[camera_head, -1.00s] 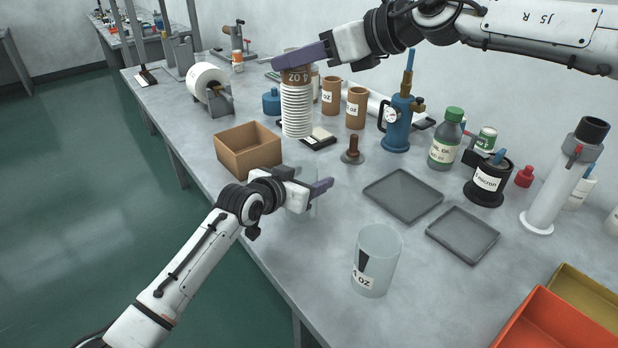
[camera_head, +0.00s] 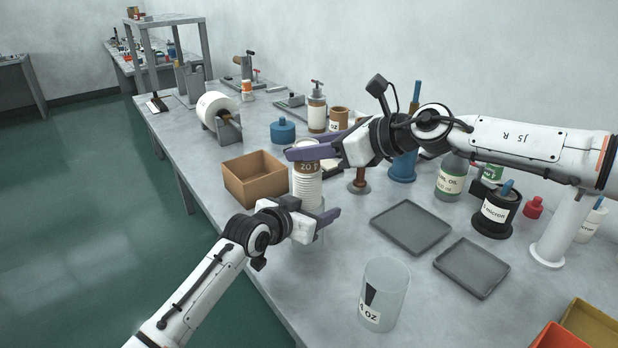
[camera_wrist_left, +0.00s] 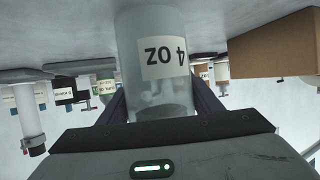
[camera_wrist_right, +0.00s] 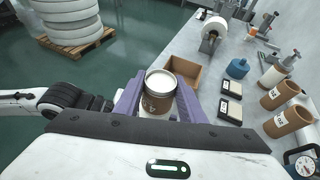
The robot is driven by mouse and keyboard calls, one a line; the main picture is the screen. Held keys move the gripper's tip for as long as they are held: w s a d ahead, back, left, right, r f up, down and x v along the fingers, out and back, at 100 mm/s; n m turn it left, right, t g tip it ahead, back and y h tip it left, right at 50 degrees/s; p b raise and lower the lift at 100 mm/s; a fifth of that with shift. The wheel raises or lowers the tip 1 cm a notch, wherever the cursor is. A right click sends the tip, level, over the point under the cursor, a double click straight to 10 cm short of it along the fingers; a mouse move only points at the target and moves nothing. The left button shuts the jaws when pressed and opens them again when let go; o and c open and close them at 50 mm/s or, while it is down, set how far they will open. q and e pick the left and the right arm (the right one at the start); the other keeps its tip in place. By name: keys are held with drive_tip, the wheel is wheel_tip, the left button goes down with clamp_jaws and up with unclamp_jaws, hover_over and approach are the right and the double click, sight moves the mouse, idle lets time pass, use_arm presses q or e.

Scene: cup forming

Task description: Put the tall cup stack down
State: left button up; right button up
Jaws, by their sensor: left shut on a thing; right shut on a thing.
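The tall cup stack (camera_head: 307,187) hangs upright under my right gripper (camera_head: 312,150). It has a brown labelled cup on top and white cups below. My right gripper is shut on the brown cup, whose white top shows between the purple fingers in the right wrist view (camera_wrist_right: 160,82). My left gripper (camera_head: 326,224) is shut around a clear container on the table, marked 4 OZ in the left wrist view (camera_wrist_left: 158,60). The stack's lower end is at the left gripper, above or inside this container; I cannot tell which.
A cardboard box (camera_head: 254,190) stands just left of the stack. Another clear 4 OZ container (camera_head: 386,285) stands in front. Two grey trays (camera_head: 411,227) lie to the right. Brown cups, a blue pump and bottles stand behind. Orange and yellow bins are at the front right.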

sight(319, 179)
drive_tip(key=shift+f, duration=3.05)
drive_tip(key=shift+f, duration=0.1)
drive_tip(key=shift+f, duration=0.45)
drive_tip(key=o, duration=1.3)
drive_tip(key=shift+o, duration=0.2)
drive_tip(key=shift+a, duration=0.1)
drive_tip(key=shift+s+f, duration=0.1)
